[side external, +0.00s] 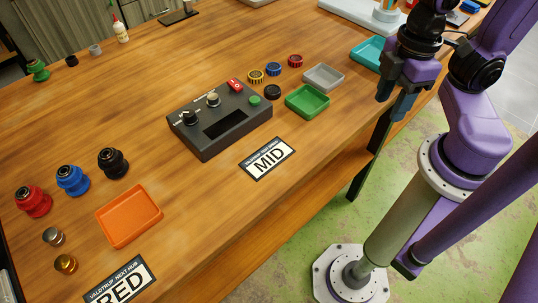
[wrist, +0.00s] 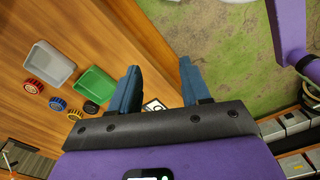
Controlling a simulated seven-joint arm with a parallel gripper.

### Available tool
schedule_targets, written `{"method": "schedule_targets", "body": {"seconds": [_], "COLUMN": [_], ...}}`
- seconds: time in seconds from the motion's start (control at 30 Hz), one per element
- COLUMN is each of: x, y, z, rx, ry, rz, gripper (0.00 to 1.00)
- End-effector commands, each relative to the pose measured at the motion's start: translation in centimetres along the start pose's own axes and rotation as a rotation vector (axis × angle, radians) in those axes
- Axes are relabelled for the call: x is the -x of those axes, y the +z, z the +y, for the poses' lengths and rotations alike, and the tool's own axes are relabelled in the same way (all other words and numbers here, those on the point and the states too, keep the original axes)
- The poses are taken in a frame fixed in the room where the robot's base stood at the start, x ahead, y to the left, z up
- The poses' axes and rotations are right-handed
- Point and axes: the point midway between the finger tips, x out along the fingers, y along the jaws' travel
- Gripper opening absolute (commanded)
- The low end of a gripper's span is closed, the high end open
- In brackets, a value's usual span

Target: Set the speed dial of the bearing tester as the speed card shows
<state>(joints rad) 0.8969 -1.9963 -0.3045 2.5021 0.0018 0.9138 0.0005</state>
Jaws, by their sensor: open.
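The bearing tester (side external: 222,140) is a dark grey box on the wooden table with a black screen. It has two knobs on top, a left knob (side external: 190,117) and a rear knob (side external: 213,99). Their labels and pointers are too small to read surely, so I cannot tell which is the speed dial or its setting. The speed card (side external: 267,158) lies flat in front of the tester and reads MID. My gripper (side external: 392,104) is open and empty, beyond the table's front edge, well right of the tester. Both fingers show in the wrist view (wrist: 158,68).
A green tray (side external: 307,101), a grey tray (side external: 323,77) and several coloured bearings (side external: 274,69) lie between tester and gripper. A red switch (side external: 235,84) and green button (side external: 254,100) are on the tester. An orange tray (side external: 129,216) and several hubs (side external: 72,180) stand left.

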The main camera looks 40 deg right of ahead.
Motion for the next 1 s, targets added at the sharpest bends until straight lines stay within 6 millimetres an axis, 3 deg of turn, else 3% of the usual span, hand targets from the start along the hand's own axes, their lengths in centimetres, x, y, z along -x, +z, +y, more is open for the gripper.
{"method": "schedule_targets", "body": {"seconds": [0.2, 0.33, 0.7, 1.0], "x": [0.1, 1.1, 5.7, 8.2], "y": [-0.4, -2.9, -17.3, -27.9], "z": [0.1, 0.8, 5.4, 9.8], "rx": [0.003, 0.026, 0.178, 0.308], "ry": [0.0, 0.001, 0.002, -0.001], "rz": [0.0, 0.0, -0.013, -0.023], "gripper": [0.58, 0.58, 0.58, 0.58]}}
